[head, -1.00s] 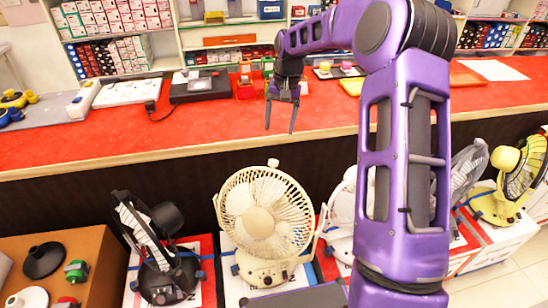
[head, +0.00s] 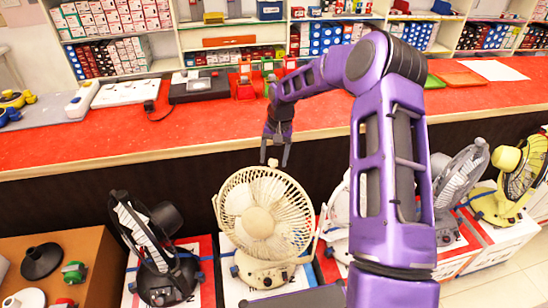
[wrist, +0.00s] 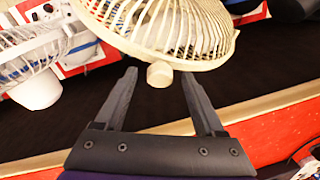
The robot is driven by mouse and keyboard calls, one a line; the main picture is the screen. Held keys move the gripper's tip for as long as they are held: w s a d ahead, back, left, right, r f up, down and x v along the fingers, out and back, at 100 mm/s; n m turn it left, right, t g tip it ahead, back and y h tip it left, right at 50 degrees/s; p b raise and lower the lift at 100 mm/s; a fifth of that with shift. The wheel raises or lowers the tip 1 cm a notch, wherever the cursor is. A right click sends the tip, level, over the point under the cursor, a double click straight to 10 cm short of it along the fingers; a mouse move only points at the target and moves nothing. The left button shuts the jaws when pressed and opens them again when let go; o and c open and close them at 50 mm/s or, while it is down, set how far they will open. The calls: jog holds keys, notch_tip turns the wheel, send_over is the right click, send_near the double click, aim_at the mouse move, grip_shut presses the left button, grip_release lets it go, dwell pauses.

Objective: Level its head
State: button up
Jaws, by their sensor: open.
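A cream fan (head: 262,222) with a round wire cage stands on a white and red box, its face tilted upward. A small cream knob (head: 273,162) sticks out at the top rim of the cage. My gripper (head: 274,154) hangs just above and behind this rim, pointing down. In the wrist view the cage (wrist: 165,25) fills the top, and the knob (wrist: 159,75) shows between the two spread fingers of my gripper (wrist: 159,80). Gaps show on both sides of the knob. The back of the fan head is hidden in the head view.
A black fan (head: 155,245) stands to the left. White and yellow fans (head: 520,170) stand to the right. A red counter (head: 190,125) with a dark front runs behind the fans. A brown box (head: 95,260) with small items is at lower left.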

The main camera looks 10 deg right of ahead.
grip_shut()
dwell(1.3)
